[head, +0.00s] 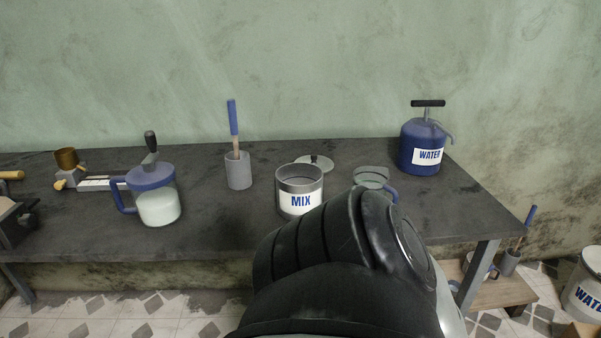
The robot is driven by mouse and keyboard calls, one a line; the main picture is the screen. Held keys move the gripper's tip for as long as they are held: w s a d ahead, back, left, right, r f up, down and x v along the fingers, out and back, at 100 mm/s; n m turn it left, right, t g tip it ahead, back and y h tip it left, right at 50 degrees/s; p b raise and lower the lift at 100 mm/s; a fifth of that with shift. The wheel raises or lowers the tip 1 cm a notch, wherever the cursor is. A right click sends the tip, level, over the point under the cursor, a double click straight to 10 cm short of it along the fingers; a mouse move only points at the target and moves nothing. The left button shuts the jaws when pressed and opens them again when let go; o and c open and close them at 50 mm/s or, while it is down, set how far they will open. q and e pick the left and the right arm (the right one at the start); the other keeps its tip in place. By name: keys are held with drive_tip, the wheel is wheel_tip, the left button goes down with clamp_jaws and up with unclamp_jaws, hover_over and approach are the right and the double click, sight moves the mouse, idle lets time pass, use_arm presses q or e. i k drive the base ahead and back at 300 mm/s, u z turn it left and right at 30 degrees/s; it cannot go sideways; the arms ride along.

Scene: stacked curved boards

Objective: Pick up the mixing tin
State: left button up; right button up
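The mixing tin (300,200) is a grey, open-topped metal tin with a white label reading MIX. It stands upright on the dark table (225,215), near the middle of the head view. A large black and grey part of my arm fills the lower middle of the view, in front of the tin. It overlaps the tin's lower right edge in the picture; I cannot tell the gap between them. Neither of my grippers shows, so their position relative to the tin is hidden.
A grey lid (316,161) lies behind the tin. A clear blue-handled cup (371,178) stands to its right, a grey pot (238,172) with a brush to its left. A blue-lidded jug (158,205) and a blue WATER can (421,148) stand farther out.

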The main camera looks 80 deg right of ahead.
sight(299, 191)
drive_tip(key=k, duration=0.35)
drive_tip(key=z, duration=1.95)
drive_tip(key=i, duration=0.55)
drive_tip(key=z, duration=0.05)
